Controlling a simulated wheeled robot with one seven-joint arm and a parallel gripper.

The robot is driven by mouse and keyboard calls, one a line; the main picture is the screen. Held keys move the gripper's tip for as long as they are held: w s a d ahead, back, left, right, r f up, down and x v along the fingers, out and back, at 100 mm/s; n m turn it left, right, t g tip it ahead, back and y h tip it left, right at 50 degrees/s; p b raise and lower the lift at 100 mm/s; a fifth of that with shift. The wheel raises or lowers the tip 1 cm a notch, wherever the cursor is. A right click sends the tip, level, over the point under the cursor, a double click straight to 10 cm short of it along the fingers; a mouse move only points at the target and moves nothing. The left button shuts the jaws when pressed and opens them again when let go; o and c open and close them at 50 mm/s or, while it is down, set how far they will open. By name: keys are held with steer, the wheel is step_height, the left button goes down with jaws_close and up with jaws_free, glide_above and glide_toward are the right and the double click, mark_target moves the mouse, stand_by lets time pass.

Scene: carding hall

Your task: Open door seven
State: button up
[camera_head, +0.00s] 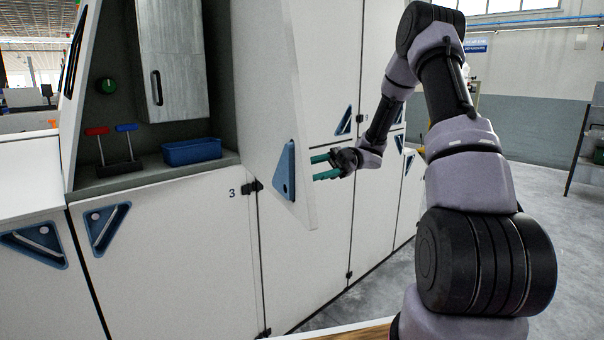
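A white door panel (270,110) with a blue triangular handle (285,172) stands out at an angle from the white machine front, its free edge toward the right. No number seven is legible, so I cannot tell whether this is door seven. My gripper (317,167) has teal fingers, spread apart with nothing seen between them. It is just right of the panel's free edge, at about the handle's height. I cannot tell whether the fingertips touch the panel. Another door (163,275) at lower left is marked 3 and looks closed.
An open recess holds a blue bin (192,151), red (97,131) and blue (127,128) T-handles, and a grey cabinet (172,65). More blue triangular handles (344,120) sit further along the machine. Grey floor (540,230) is clear at right, before a dark rack (590,150).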

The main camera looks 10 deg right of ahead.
steer(key=v, duration=0.6)
